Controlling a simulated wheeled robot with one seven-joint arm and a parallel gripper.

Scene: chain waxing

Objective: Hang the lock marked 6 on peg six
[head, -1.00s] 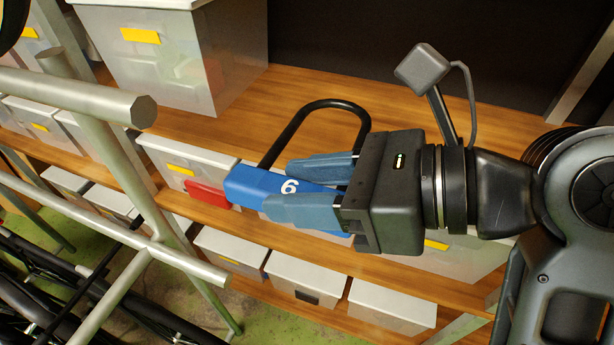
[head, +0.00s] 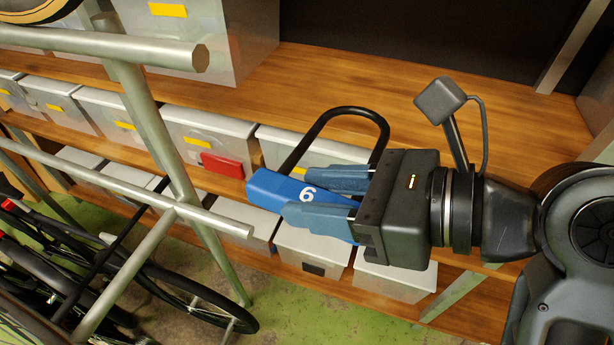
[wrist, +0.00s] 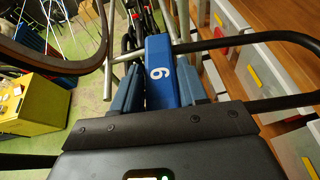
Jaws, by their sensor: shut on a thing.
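The lock marked 6 is a blue bar with a white 6 and a black U-shaped shackle (head: 345,110). My gripper (head: 320,200) is shut on the blue bar (head: 268,186) of the lock, its fingers on either side. In the wrist view the blue bar (wrist: 160,62) points away from me, with the shackle (wrist: 250,40) reaching to the right. Grey metal pegs jut from a rack to the left, an upper peg (head: 150,48) and a lower peg (head: 215,220). The lock is apart from both. I see no number on either peg, so I cannot tell which is six.
Wooden shelves (head: 400,85) with lidded grey bins (head: 208,135) stand behind the lock. A red block (head: 222,166) shows at one bin. Bicycles (head: 90,270) are at lower left. The wrist view shows a wheel (wrist: 55,60) and a yellow box (wrist: 30,105) at left.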

